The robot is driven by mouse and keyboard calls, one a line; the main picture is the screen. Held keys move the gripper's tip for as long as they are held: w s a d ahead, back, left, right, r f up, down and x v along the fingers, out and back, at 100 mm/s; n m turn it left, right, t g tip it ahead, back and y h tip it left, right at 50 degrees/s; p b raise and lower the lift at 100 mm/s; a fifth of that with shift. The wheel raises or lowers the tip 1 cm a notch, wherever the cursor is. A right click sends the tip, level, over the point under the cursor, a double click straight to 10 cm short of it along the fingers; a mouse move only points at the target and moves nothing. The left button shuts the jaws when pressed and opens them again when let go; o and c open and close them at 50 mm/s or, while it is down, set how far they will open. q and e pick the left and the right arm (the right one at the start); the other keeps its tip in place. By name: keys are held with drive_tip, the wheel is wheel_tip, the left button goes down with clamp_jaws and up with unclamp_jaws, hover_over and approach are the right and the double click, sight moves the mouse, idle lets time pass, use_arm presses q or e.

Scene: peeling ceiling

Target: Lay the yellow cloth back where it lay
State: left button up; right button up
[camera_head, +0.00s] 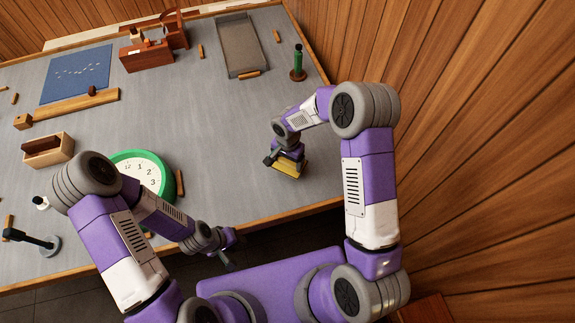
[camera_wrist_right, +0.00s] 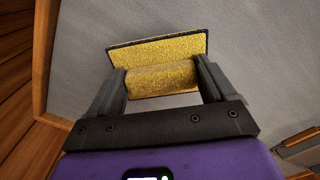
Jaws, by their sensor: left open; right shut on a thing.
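The yellow cloth (camera_head: 291,169) shows just under my right gripper (camera_head: 285,160), over the right front part of the table. In the right wrist view the cloth (camera_wrist_right: 160,50) has a dark edge and a raised folded part, and the fingers of my right gripper (camera_wrist_right: 160,76) are shut on that part from both sides. I cannot tell whether the cloth touches the table. My left gripper (camera_head: 226,256) is open and empty, low in front of the table's front edge.
The grey table (camera_head: 225,130) is bare around the cloth. A green-rimmed clock (camera_head: 140,166) lies to the left. A green-handled tool (camera_head: 298,65) stands near the right edge, and a grey tray (camera_head: 238,45) lies at the back. A wooden wall (camera_head: 470,130) rises to the right.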

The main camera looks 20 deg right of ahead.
sight(288, 166)
wheel_tip(288, 166, down, 3)
drive_tip(key=shift+f, duration=0.4)
drive_tip(key=shift+f+b, duration=0.15)
drive_tip(key=shift+b, duration=0.2)
drive_tip(key=o, duration=1.9)
drive_tip(key=shift+c, duration=0.2)
drive_tip(key=shift+r, duration=0.2)
wheel_tip(288, 166, up, 12)
drive_tip(key=shift+f+p, duration=0.1)
drive_tip(key=shift+p, duration=0.8)
